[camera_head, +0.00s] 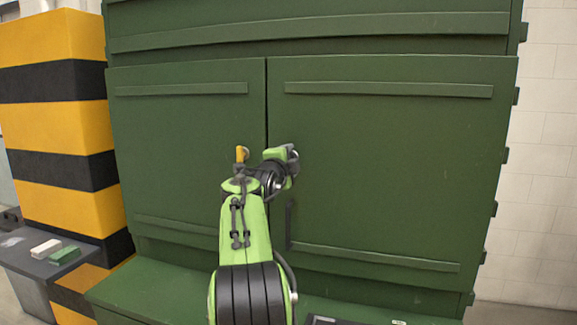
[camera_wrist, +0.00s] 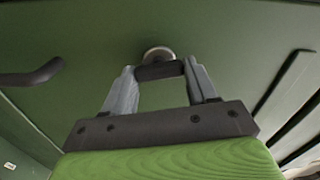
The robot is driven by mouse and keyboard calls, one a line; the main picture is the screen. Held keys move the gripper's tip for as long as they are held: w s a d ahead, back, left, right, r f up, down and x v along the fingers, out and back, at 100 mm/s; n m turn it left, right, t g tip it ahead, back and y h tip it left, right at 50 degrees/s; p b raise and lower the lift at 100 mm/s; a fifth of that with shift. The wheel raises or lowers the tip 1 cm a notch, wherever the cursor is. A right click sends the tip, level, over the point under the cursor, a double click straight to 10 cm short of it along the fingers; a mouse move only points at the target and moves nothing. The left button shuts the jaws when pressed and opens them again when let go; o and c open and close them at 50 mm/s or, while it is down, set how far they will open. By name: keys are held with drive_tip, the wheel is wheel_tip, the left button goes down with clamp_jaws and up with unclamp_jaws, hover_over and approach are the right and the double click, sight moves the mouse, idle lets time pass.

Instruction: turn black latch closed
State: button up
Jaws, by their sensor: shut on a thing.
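The black latch (camera_wrist: 160,71) is a short dark bar on a round metal base, mounted on a green cabinet door. In the wrist view, my gripper (camera_wrist: 161,77) has its two grey fingers on either side of the bar, shut on it. The bar lies nearly level across that picture. In the head view, my gripper (camera_head: 290,156) is at the right door (camera_head: 400,170), close to the seam between the doors. My arm hides the latch there.
A yellow latch or knob (camera_head: 240,154) sits on the left door (camera_head: 180,125). A dark handle (camera_head: 289,222) is below my gripper on the right door. A black-and-yellow striped pillar (camera_head: 60,120) and a grey table (camera_head: 45,262) with small blocks stand at left.

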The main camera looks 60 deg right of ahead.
drive_tip(key=shift+f+m, duration=0.1)
drive_tip(key=shift+m, duration=0.6)
drive_tip(key=o, duration=1.1)
drive_tip(key=shift+c, duration=0.2)
drive_tip(key=s+a+b, duration=0.2)
drive_tip(key=a+b, duration=0.2)
drive_tip(key=a, duration=1.1)
drive_tip(key=shift+s+a, duration=0.25)
